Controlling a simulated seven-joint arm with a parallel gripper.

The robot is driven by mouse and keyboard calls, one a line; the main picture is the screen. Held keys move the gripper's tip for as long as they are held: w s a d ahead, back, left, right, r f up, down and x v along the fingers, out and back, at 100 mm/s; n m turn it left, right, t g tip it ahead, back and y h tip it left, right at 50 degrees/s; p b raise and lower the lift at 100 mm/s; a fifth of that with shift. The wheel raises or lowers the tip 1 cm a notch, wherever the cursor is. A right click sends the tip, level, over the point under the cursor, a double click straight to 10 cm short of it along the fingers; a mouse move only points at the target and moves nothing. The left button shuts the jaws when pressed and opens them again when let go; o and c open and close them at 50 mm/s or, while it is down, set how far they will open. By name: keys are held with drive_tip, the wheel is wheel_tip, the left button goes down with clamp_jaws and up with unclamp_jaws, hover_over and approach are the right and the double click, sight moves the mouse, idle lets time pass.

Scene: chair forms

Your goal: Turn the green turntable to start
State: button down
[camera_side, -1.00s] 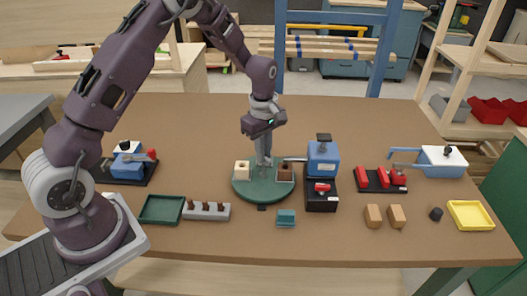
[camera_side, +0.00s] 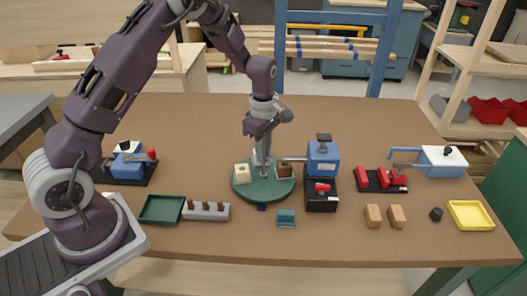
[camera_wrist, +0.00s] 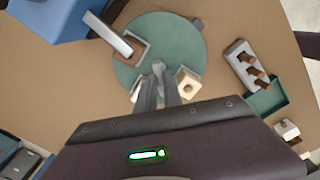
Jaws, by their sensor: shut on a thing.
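The green turntable (camera_side: 264,193) is a round disc on the table below my gripper. A cream block with a hole (camera_side: 242,174) sits on its left side and a brown block (camera_side: 284,171) on its right. They also show in the wrist view, cream (camera_wrist: 187,83) and brown (camera_wrist: 131,49). My gripper (camera_side: 262,164) points down at the middle of the disc. In the wrist view its fingers (camera_wrist: 158,82) are closed on a grey upright knob (camera_wrist: 158,66) at the disc's centre. The fingers hide part of the knob and disc.
A blue press-like device (camera_side: 322,158) stands just right, its grey arm reaching over the brown block. A black box with a red switch (camera_side: 321,195) is before it. A teal block (camera_side: 286,218), grey peg holder (camera_side: 206,210) and green tray (camera_side: 161,209) lie in front.

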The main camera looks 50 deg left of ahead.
drive_tip(key=shift+w+r+n, duration=0.1)
drive_tip(key=shift+n, duration=7.7)
drive_tip(key=c, duration=1.5)
unclamp_jaws()
